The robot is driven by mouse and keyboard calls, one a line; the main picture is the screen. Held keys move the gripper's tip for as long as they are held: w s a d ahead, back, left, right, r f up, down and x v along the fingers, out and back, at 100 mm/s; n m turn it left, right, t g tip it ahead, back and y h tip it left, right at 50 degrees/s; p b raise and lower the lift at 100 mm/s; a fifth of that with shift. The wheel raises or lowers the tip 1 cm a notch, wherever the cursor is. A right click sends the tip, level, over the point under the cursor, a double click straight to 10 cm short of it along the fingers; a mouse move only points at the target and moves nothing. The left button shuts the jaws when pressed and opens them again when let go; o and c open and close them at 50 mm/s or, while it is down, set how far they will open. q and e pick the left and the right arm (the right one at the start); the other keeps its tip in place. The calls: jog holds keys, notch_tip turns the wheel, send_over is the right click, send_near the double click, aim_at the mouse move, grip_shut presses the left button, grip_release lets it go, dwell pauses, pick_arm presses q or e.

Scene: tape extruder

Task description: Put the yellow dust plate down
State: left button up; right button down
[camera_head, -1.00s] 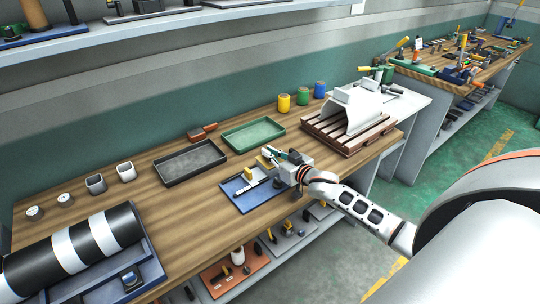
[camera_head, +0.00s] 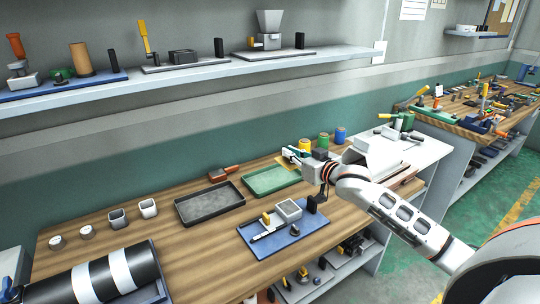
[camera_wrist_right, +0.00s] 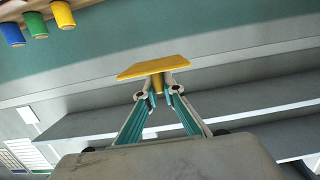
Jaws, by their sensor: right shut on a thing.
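The yellow dust plate (camera_wrist_right: 154,67) is in my right gripper (camera_wrist_right: 159,93). In the right wrist view the fingers are shut on the short stem below its flat face. In the head view the right gripper (camera_head: 291,158) is over the back of the table, just right of the green tray (camera_head: 271,180) and left of the cans. Only a yellow edge of the plate (camera_head: 287,161) shows there, as the gripper hides the rest. I cannot tell whether the plate touches anything. My left gripper is not in view.
Yellow, green and blue cans (camera_head: 323,140) stand behind the gripper. A blue tray (camera_head: 262,242) with a grey box and small parts lies in front. A dark tray (camera_head: 210,208) is to the left. A wall shelf (camera_head: 190,78) runs above.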

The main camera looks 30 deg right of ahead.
jog(key=shift+r, duration=0.3)
jog(key=s+a+f, duration=0.4)
jog(key=s+a, duration=0.4)
jog(key=a, duration=0.1)
jog(key=s+a+f, duration=0.4)
jog(key=s+a, duration=0.4)
jog(key=a, duration=0.1)
jog(key=s+r+h, duration=0.1)
jog(key=s+r, duration=0.1)
jog(key=s, duration=0.4)
jog(key=shift+s+a+m, duration=0.2)
jog(key=shift+m, duration=0.2)
jog(key=shift+f, duration=0.1)
